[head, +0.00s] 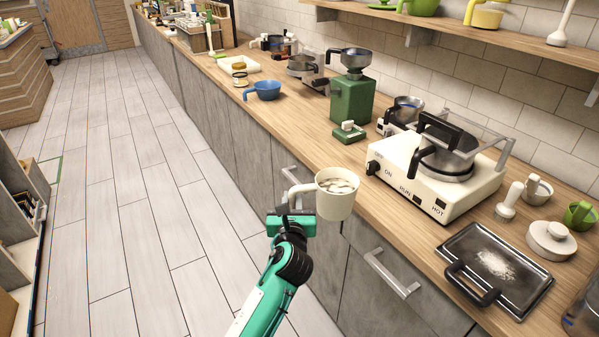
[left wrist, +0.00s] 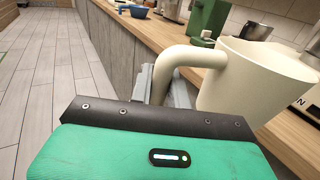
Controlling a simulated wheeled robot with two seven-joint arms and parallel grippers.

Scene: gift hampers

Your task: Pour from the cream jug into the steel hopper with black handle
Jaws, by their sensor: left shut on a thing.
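The cream jug (head: 336,203) is upright in front of the counter edge, with pale lumps visible inside. My left gripper (head: 294,210) is shut on the jug's handle. In the left wrist view the jug (left wrist: 255,90) stands to the right, its curved handle running down between the fingers. The steel hopper (head: 349,61) sits on top of a green machine (head: 351,100) at the back of the counter, well beyond the jug. My right gripper is out of view.
A white hot plate (head: 414,183) carries a steel pan with a black handle. A dark tray (head: 478,236) with white powder lies at the front right.

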